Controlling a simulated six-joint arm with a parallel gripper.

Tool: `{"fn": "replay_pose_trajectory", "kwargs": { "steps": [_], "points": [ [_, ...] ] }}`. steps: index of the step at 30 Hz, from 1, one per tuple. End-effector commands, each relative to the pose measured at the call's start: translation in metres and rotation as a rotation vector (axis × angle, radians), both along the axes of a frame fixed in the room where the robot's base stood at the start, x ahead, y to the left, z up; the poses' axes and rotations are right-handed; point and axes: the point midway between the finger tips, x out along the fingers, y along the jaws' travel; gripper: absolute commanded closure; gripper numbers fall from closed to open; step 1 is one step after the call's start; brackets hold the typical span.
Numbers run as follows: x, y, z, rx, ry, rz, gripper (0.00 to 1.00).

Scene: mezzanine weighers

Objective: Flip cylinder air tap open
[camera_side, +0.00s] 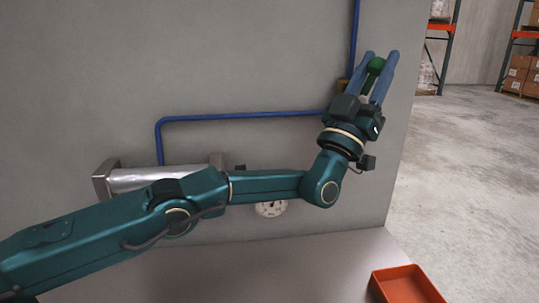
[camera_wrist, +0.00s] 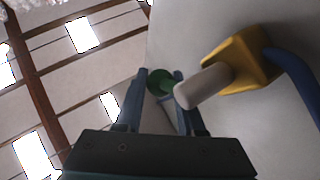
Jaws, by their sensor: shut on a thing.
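The air tap has a brass body (camera_side: 343,86) on the grey wall panel, partly hidden behind my gripper in the side view. In the wrist view its yellow-brass body (camera_wrist: 240,58) carries a pale round stub (camera_wrist: 203,86). The tap's green handle ends in a round knob (camera_side: 376,65); its stem runs down between my fingers, tilted slightly. The green knob also shows in the wrist view (camera_wrist: 158,80). My gripper (camera_side: 381,54) points up and is shut on the green handle, one blue finger on each side. The silver cylinder (camera_side: 148,179) lies level at left, partly behind my arm.
A blue air pipe (camera_side: 245,115) runs along the panel and up past the tap. A round gauge (camera_side: 271,209) sits low on the panel. An orange tray (camera_side: 405,268) is at the lower right. Open floor lies right of the panel, with racks beyond.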

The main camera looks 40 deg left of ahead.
Motion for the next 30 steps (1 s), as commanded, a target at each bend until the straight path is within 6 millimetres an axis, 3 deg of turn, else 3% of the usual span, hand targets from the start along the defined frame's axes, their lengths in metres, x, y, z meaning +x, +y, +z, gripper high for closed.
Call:
{"fn": "replay_pose_trajectory", "kwargs": {
  "steps": [16, 17, 19, 30],
  "points": [
    [-0.0008, 0.0010, 0.0024, -0.008, -0.010, 0.000, 1.00],
    [-0.0008, 0.0010, 0.0024, -0.008, -0.010, 0.000, 0.58],
    [-0.0007, 0.0010, 0.0023, -0.008, -0.010, 0.000, 0.33],
    [-0.0006, 0.0006, 0.0006, -0.007, -0.007, 0.001, 0.33]
  ]
}}
